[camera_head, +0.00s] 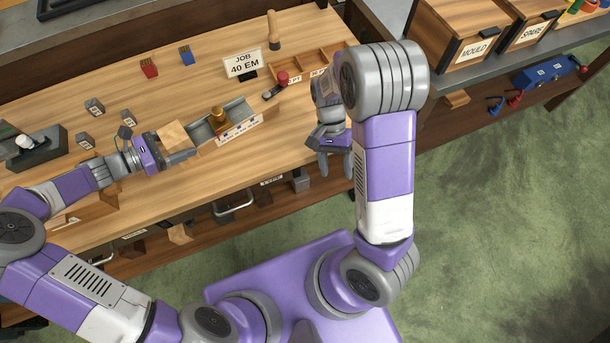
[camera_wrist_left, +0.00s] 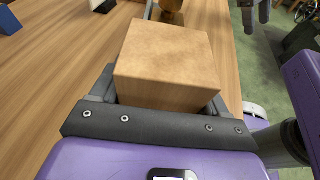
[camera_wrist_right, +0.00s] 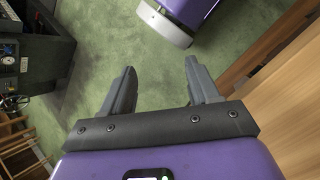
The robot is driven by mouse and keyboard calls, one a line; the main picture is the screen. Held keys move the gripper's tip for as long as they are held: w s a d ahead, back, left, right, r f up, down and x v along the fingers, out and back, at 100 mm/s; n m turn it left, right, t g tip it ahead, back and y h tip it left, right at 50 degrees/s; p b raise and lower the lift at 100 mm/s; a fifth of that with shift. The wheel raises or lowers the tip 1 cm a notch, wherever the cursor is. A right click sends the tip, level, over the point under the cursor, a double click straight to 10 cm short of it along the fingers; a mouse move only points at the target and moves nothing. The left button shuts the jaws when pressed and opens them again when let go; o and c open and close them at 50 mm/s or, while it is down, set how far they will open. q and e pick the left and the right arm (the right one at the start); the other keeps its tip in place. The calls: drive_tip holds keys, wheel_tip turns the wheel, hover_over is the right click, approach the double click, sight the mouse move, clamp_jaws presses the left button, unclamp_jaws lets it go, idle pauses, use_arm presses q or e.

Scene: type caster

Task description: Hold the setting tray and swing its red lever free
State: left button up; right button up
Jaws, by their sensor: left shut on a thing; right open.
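The setting tray (camera_head: 201,134) is a grey metal channel with a white label strip, on the middle of the bench, and a brass piece (camera_head: 218,117) stands in it. A red knob (camera_head: 283,77), likely the red lever's end, shows by a dark arm (camera_head: 271,93) right of the tray. My left gripper (camera_head: 180,150) is shut on a wooden block (camera_head: 174,135) at the tray's left end; the block fills the jaws in the left wrist view (camera_wrist_left: 165,65). My right gripper (camera_head: 335,165) is open and empty by the bench's front edge; its fingers show in the right wrist view (camera_wrist_right: 160,85).
A wooden compartment box (camera_head: 312,62) lies behind the red knob. A "JOB 40 EM" sign (camera_head: 243,64) and a wooden-handled tool (camera_head: 273,32) stand at the back. Small red (camera_head: 149,68) and blue (camera_head: 186,55) blocks sit behind left.

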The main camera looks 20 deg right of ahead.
drive_tip(key=s, duration=0.1)
drive_tip(key=s+f+n+g, duration=0.1)
drive_tip(key=s+f+g+h, duration=0.1)
drive_tip(key=shift+s+d+f+n, duration=0.15)
drive_tip(key=shift+s+n, duration=0.15)
drive_tip(key=shift+s, duration=0.1)
